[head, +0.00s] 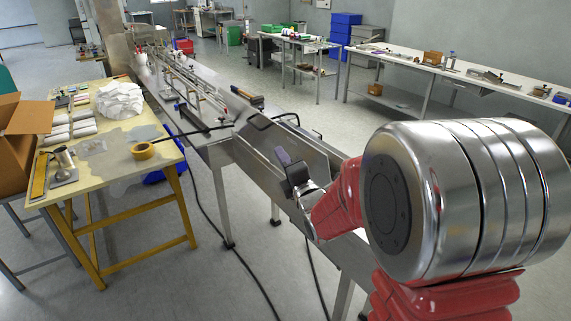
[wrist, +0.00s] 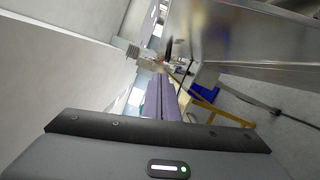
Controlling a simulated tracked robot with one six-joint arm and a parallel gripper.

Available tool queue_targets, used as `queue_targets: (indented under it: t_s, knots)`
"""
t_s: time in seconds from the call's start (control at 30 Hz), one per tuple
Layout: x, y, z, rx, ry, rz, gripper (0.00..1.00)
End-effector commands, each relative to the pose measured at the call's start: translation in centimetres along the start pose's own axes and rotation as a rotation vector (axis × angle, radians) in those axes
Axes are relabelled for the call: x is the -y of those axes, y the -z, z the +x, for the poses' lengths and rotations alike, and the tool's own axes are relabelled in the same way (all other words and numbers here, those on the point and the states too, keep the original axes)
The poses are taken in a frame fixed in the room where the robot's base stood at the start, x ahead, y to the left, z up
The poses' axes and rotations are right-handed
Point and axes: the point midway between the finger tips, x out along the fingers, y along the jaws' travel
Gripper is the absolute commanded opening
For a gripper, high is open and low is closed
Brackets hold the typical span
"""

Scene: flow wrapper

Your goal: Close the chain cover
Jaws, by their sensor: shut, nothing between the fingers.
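The flow wrapper's long metal infeed (head: 310,150) runs from the lower right toward the back left in the head view. My gripper (head: 283,157) is over the near part of the infeed, just to the right of and nearer than this plate. In the wrist view my gripper's purple-grey fingers (wrist: 160,97) are together and empty. A broad metal panel (wrist: 240,38) fills the upper right there, apart from the fingers.
Black cables (head: 232,230) hang to the floor. White benches (head: 470,75) stand at the back right. Open floor lies between.

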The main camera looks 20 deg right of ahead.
Motion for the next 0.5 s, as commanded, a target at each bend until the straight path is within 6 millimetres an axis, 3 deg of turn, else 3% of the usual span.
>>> queue_targets:
  t_s: [0.3, 0.5]
  knots:
    - [0.1, 0.1, 4.8, -0.001, 0.0, 0.0, 0.0]
    - [0.0, -2.8, 5.2, 0.003, 0.0, -0.001, 0.0]
